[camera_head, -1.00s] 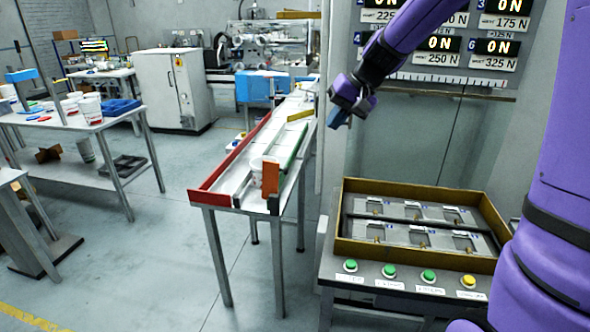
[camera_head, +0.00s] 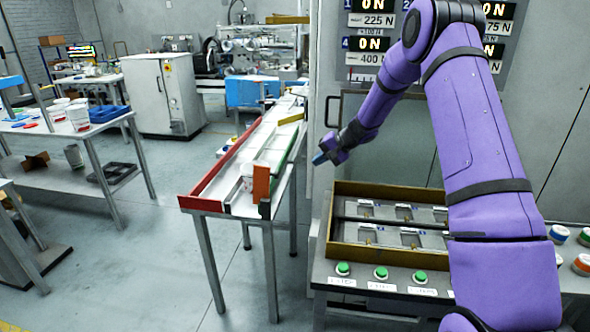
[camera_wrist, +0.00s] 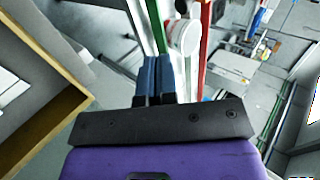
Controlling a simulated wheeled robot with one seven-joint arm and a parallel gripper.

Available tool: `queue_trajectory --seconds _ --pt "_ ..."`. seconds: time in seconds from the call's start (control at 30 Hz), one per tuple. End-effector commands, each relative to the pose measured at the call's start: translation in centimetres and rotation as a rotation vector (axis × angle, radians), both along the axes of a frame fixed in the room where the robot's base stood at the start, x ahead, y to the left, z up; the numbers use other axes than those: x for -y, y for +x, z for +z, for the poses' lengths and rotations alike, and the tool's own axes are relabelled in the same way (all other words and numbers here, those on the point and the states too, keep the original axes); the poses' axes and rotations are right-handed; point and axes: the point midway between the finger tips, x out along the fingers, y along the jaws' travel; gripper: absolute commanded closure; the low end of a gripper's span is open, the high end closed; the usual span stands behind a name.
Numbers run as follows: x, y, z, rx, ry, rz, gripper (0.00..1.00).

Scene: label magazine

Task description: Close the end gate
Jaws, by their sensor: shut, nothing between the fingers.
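The long sloping chute has a red rail (camera_head: 215,170) on its left and a green rail (camera_head: 291,148) on its right. An orange plate (camera_head: 261,183), apparently the end gate, stands upright at the chute's near end, towards its right side. I cannot tell its exact angle across the lane. A white tub (camera_head: 246,171) sits in the chute just behind it, partly hidden; it also shows in the wrist view (camera_wrist: 183,36). My gripper (camera_head: 321,158) has blue fingers, shut and empty, held in the air right of the chute, apart from the gate. The fingers show in the wrist view (camera_wrist: 153,78).
A brown-walled tray (camera_head: 343,250) with metal fixtures lies on the bench to the right, behind green buttons (camera_head: 381,272). A grey panel with force displays (camera_head: 372,20) stands behind. A table with tubs (camera_head: 80,115) is at left. The floor before the chute is clear.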

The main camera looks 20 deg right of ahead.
Motion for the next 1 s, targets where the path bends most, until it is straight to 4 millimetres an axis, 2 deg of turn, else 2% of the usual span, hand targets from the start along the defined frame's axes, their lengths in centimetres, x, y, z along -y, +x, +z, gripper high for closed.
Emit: queue_trajectory --seconds 0.17,0.6,0.8,1.0 --pt "-1.4 0.8 -1.4 -0.002 0.0 0.003 1.0" --pt "-6.6 3.9 -6.7 -0.002 -0.001 0.004 1.0" --pt "-8.8 5.3 -6.3 0.0 -0.001 0.003 1.0" --pt "-9.6 5.8 -6.2 0.0 -0.001 0.002 1.0"
